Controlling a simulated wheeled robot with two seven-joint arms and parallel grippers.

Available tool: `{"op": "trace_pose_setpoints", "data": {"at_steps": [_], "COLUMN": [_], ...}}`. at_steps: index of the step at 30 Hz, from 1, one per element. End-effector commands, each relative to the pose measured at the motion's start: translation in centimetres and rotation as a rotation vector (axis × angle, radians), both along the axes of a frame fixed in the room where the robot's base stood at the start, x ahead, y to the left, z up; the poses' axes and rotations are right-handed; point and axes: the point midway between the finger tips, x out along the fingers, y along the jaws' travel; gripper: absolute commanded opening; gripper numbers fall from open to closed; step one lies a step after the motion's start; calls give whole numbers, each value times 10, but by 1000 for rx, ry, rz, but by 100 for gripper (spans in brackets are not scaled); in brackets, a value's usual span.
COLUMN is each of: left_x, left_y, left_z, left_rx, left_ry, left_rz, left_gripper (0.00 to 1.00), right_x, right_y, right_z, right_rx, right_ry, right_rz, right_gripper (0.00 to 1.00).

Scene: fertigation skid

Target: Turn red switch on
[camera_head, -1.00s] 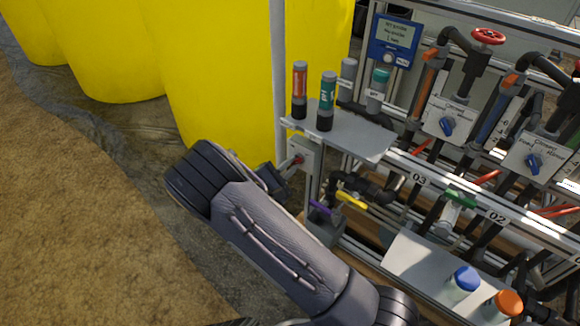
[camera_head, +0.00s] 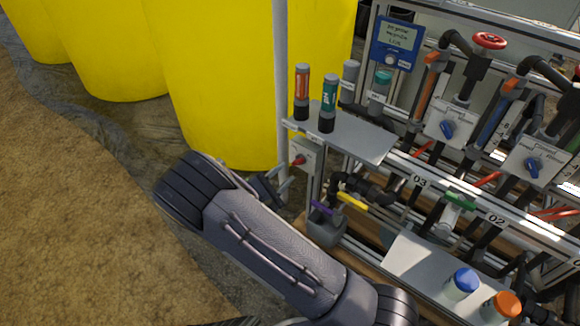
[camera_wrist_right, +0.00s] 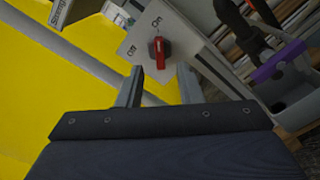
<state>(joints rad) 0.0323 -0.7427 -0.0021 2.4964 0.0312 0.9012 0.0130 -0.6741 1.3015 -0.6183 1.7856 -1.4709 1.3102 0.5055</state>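The red switch (camera_head: 299,160) is on a light plate at the left end of the skid, below the grey shelf. In the right wrist view the red switch (camera_wrist_right: 160,50) has its long handle roughly upright in the picture, in line with the "On" label above it. "Off" is to its left. My right gripper (camera_head: 280,184) is just left of and below the switch. In the wrist view its two fingers (camera_wrist_right: 159,88) are apart with nothing between them, and the switch lies beyond their tips. My left gripper is not in view.
Yellow tanks (camera_head: 215,80) stand behind, with a pale post (camera_head: 281,90) close by. A purple lever (camera_head: 321,207) and a yellow lever (camera_head: 352,201) are right of the gripper. The floor at left is clear.

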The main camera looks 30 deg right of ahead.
Motion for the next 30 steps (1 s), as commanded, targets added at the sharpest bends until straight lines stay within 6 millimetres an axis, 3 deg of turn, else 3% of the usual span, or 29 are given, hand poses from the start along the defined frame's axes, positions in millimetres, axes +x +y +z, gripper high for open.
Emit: {"op": "trace_pose_setpoints", "data": {"at_steps": [4, 11, 25, 30], "left_x": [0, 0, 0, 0], "left_y": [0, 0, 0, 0], "left_z": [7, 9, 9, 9], "left_rx": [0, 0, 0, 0], "left_ry": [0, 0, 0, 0], "left_rz": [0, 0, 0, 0], "left_gripper": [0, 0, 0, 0], "right_x": [-9, -14, -15, -37], "right_y": [22, 34, 32, 9], "right_z": [1, 0, 0, 8], "right_rx": [0, 1, 7, 147], "right_ry": [1, 0, 1, 7], "right_rz": [1, -1, -8, -151], "right_gripper": [33, 33, 33, 33]}}
